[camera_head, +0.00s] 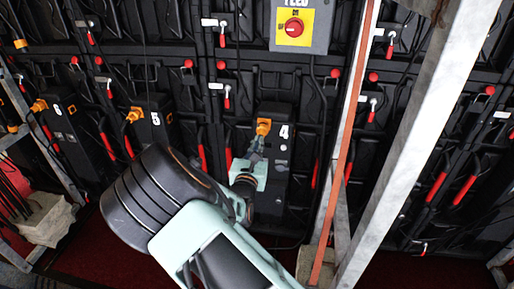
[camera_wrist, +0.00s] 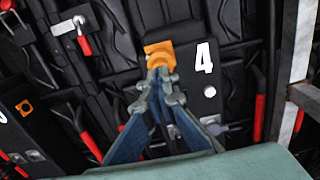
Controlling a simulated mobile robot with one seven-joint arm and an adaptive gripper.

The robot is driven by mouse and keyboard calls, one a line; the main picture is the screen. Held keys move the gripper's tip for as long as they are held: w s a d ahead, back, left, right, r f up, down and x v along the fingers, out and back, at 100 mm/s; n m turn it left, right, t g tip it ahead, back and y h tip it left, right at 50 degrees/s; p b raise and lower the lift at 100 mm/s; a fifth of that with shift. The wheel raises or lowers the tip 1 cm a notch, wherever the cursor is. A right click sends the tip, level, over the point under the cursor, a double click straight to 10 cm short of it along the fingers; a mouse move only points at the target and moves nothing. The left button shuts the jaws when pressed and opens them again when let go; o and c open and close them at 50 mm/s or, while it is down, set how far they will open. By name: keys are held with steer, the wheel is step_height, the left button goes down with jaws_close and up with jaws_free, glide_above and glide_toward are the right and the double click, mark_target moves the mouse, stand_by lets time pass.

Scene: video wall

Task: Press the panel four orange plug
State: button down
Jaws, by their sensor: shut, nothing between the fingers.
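The orange plug (camera_head: 263,127) sits near the top of the black panel marked 4 (camera_head: 281,160). In the wrist view the plug (camera_wrist: 159,52) is just past my fingertips, left of the white number 4 on the panel (camera_wrist: 205,100). My gripper (camera_head: 257,143) is shut and empty, its tips close below the plug. In the wrist view the fingertips (camera_wrist: 159,74) overlap the plug's lower edge. I cannot tell whether they touch it.
Panels 5 (camera_head: 153,140) and 6 (camera_head: 70,130), with orange plugs, stand to the left. A yellow box with a red knob (camera_head: 293,27) is above. A grey metal post (camera_head: 415,145) slants on the right. Red-handled latches cover the wall.

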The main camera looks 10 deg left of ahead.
steer(key=shift+w, duration=0.1)
steer(key=shift+w+p, duration=0.35)
steer(key=shift+w, duration=0.55)
steer(key=shift+s+a, duration=0.1)
